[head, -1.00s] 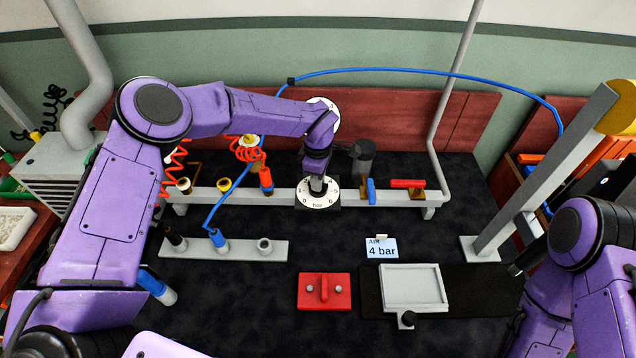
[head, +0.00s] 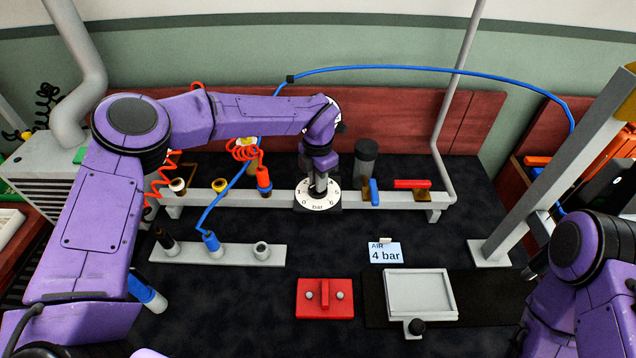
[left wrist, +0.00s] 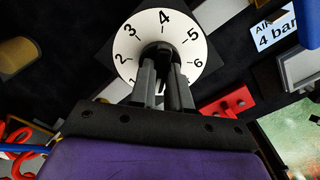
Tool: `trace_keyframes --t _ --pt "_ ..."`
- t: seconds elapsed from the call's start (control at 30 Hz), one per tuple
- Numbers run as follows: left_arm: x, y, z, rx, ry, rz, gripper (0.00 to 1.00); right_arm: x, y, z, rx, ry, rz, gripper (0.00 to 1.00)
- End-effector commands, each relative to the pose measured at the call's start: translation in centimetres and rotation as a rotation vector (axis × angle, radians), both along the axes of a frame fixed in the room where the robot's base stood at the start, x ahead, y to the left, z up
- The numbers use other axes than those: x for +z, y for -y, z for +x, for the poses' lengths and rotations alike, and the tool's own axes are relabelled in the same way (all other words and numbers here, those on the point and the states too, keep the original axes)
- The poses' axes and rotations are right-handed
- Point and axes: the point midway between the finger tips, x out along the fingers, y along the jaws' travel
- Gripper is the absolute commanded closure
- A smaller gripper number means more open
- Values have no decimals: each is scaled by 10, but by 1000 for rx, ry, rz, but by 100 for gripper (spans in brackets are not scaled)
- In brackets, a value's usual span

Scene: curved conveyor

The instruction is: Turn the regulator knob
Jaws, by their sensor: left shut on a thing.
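The regulator's white dial (head: 318,203), marked in bar, sits on the grey rail. My left gripper (head: 318,187) comes down on it from above and is shut on the dark regulator knob at its middle. In the left wrist view the dial (left wrist: 132,58) shows the numbers 1 to 6, with 4 at the top. The fingers (left wrist: 162,62) cover most of the knob, so I cannot read its pointer. A sign (head: 384,252) reads "AIR 4 bar". My right arm shows at the right edge; its fingers are not visible.
Beside the dial stand a grey cylinder (head: 366,158), a blue lever (head: 374,192) and a red lever (head: 412,184). Red and blue hoses (head: 207,218) run at the left. A red block (head: 325,298) and a pale tray (head: 420,312) lie in front.

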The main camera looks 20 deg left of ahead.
Motion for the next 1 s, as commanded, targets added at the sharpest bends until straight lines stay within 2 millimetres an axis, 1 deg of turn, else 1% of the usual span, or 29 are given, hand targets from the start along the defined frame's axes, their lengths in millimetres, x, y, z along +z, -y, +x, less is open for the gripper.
trace_keyframes --t 0.03,0.2,0.5,0.7,1.0 --pt "0 0 2 43 7 -2 100 -5 0 0 0 0 0 0" --pt "0 0 2 196 7 -1 100 -13 0 0 0 0 0 0" --pt "1 0 2 405 8 -3 100 -25 0 0 0 0 0 0" --pt "1 0 2 489 7 -2 100 -29 0 0 0 0 0 0" --pt "3 0 2 535 7 -2 100 -30 0 0 0 0 0 0"
